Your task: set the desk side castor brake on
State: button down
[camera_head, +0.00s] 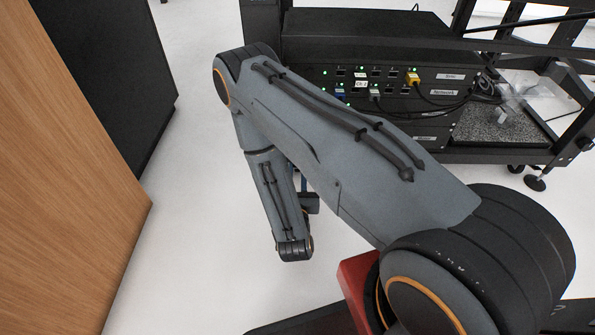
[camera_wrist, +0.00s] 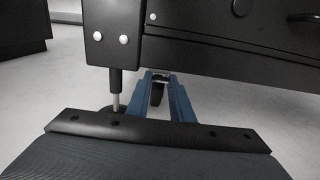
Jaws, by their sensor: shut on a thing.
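My gripper (camera_wrist: 160,76) reaches forward in the wrist view with its two blue fingers low under the black frame. It is shut on a small dark part, which looks like the castor brake (camera_wrist: 157,93), between the fingers. The brake's exact shape and whether it is up or down cannot be made out. Much of the castor is hidden by the fingers and the frame. In the head view my own arm hides the fingertips and this castor.
The black rack frame (camera_wrist: 210,57) lies just above the fingers. A levelling foot (camera_wrist: 116,92) stands close to their left. In the head view a wooden desk panel (camera_head: 75,180) is at left, with clear pale floor (camera_head: 200,220) between. Rack equipment (camera_head: 385,90) with cables is behind my arm.

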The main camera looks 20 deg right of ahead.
jog(key=shift+w+a+f+t+p, duration=0.15)
jog(key=shift+t+p, duration=0.25)
jog(key=shift+p, duration=1.9)
jog(key=shift+f+p, duration=0.2)
jog(key=shift+p, duration=0.8)
jog(key=c, duration=1.8)
grip_release()
jog(key=shift+s, duration=0.2)
jog(key=shift+c, duration=0.2)
jog(key=shift+f+p+v, duration=0.15)
jog(key=shift+p+v, duration=0.85)
jog(key=shift+v, duration=0.95)
jog(key=shift+f+p+v, duration=0.1)
jog(key=shift+p+v, duration=0.9)
jog(key=shift+v, duration=0.95)
